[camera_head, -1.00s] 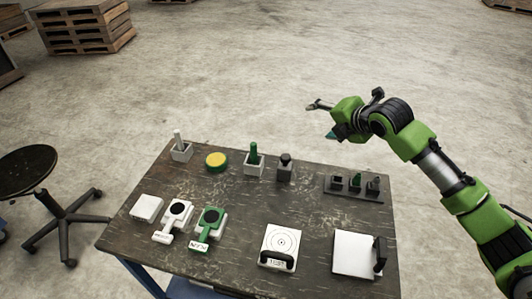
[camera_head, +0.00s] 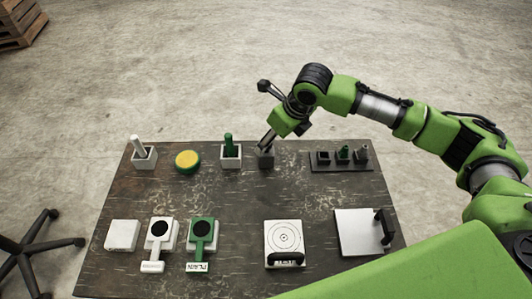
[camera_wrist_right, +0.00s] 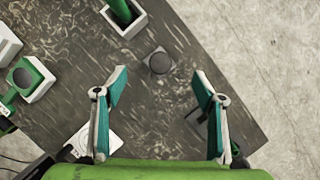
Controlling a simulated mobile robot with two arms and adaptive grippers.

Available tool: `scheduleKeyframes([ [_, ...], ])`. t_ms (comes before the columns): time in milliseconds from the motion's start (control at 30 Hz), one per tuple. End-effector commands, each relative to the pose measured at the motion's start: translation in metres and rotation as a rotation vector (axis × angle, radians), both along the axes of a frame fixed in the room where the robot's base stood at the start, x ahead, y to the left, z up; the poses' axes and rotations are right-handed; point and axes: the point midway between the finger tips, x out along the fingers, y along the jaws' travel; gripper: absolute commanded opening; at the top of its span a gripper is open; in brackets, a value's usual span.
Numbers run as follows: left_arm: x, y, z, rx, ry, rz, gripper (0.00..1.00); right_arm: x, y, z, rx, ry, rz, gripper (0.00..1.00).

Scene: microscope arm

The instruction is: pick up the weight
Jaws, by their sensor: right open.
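The weight (camera_head: 266,160) is a small dark block with a rounded knob on top. It stands upright near the far edge of the table and is partly hidden by my right gripper in the head view. In the right wrist view its round top (camera_wrist_right: 159,62) shows between and just beyond the fingertips. My right gripper (camera_head: 267,142) hangs over the weight with its fingers pointing down. In the wrist view the gripper (camera_wrist_right: 160,74) is open and empty, with a finger on each side. My left gripper is out of view.
A holder with a green peg (camera_head: 230,154) stands close left of the weight. A black rack (camera_head: 341,166) is to the right. A yellow button (camera_head: 187,161), scales and plates sit elsewhere on the dark table (camera_head: 240,200), whose middle is mostly clear.

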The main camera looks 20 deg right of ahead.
Motion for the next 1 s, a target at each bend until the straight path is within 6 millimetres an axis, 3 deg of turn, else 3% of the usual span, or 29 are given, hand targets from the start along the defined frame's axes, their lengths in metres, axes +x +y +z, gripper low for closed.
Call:
scheduleKeyframes([
  [267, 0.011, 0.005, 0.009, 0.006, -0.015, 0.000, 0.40, 0.007, 0.004, -0.020, 0.001, 0.003, -0.001, 0.64],
  [533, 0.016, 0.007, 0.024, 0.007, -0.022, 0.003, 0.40, 0.019, 0.011, -0.054, 0.000, 0.001, -0.002, 0.64],
  [867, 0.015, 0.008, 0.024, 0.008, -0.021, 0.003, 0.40, 0.022, 0.012, -0.061, 0.000, -0.001, 0.000, 0.64],
  [1000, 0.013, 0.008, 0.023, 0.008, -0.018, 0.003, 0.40, 0.022, 0.012, -0.061, 0.000, -0.001, 0.000, 0.27],
])
